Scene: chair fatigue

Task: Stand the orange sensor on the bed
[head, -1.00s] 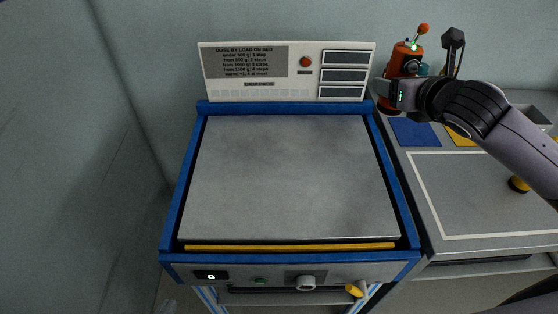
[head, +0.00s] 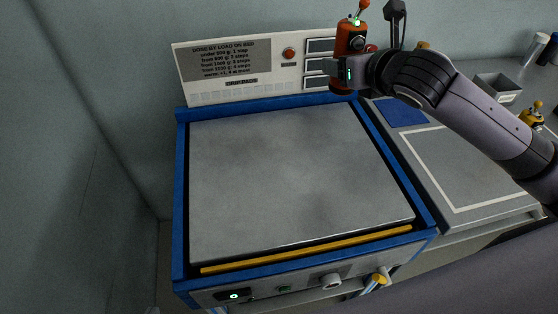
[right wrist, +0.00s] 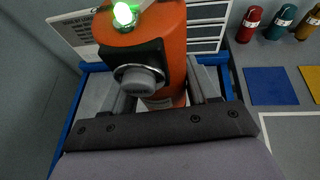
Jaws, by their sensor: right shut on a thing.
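The bed is a bare grey plate in a blue frame. In the right wrist view the sensor (right wrist: 177,45) stands between the two fingers (right wrist: 160,95), knob facing the camera. My left gripper is not seen.
An upright panel (head: 235,62) with a red button and displays stands behind the bed. A yellow bar (head: 310,248) runs along its front edge. Right is a bench with a blue square (head: 400,112), a white-outlined area (head: 465,165) and a grey bin (head: 497,87).

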